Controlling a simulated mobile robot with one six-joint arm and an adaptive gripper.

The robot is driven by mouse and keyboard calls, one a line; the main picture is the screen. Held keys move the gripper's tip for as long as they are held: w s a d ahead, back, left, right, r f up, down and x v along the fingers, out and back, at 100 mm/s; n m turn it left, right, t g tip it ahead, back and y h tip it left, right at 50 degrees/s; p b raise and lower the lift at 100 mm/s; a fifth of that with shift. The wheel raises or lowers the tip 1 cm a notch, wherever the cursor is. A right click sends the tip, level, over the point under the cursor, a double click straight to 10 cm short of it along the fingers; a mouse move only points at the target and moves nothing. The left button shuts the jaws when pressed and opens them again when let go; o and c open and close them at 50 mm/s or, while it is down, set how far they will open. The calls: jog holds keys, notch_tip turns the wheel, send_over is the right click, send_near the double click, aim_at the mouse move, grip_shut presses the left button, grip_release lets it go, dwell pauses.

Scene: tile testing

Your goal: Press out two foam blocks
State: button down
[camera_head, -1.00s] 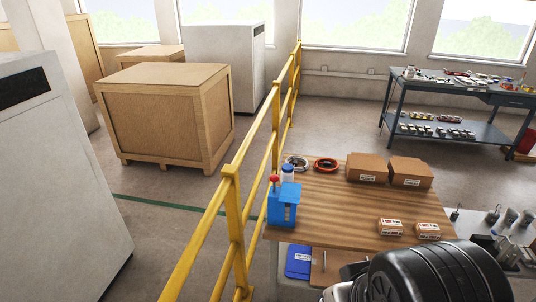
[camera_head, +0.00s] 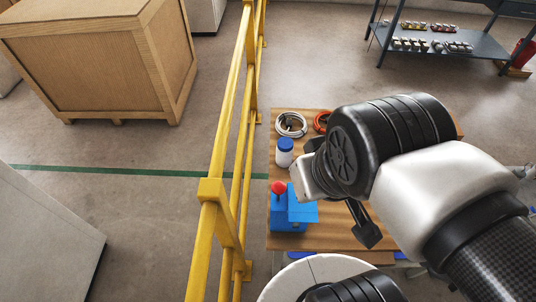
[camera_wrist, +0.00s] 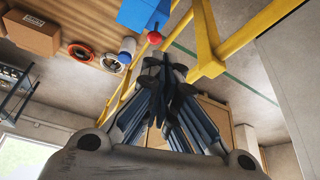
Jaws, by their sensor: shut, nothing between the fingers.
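A blue box-shaped device (camera_head: 292,210) with a red ball knob (camera_head: 278,187) stands at the left edge of the wooden table. In the wrist view the device (camera_wrist: 145,12) is at the top, with the red knob (camera_wrist: 155,38) just beyond my fingertips. My gripper (camera_wrist: 165,65) is shut and empty, with its fingertips together and apparently apart from the knob. In the head view my arm's wrist is right of the device, and my fingers are partly hidden. I cannot make out any foam blocks.
A white jar with a blue lid (camera_head: 285,152) stands behind the device. A white ring coil (camera_head: 291,125) and a red one (camera_head: 322,121) lie farther back. A yellow railing (camera_head: 215,200) runs along the table's left side. A cardboard box (camera_wrist: 30,33) shows in the wrist view.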

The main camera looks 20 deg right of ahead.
jog(key=n+g+h+p, duration=0.1)
jog(key=n+g+p, duration=0.55)
jog(key=n, duration=0.85)
send_over(279, 185)
jog(key=a+p, duration=0.1)
notch_tip(279, 185, down, 14)
jog(key=f+t, duration=0.1)
jog(key=t, duration=0.1)
jog(key=shift+r, duration=0.25)
jog(key=f+b, duration=0.6)
jog(key=f, duration=0.1)
jog(key=shift+d, duration=0.3)
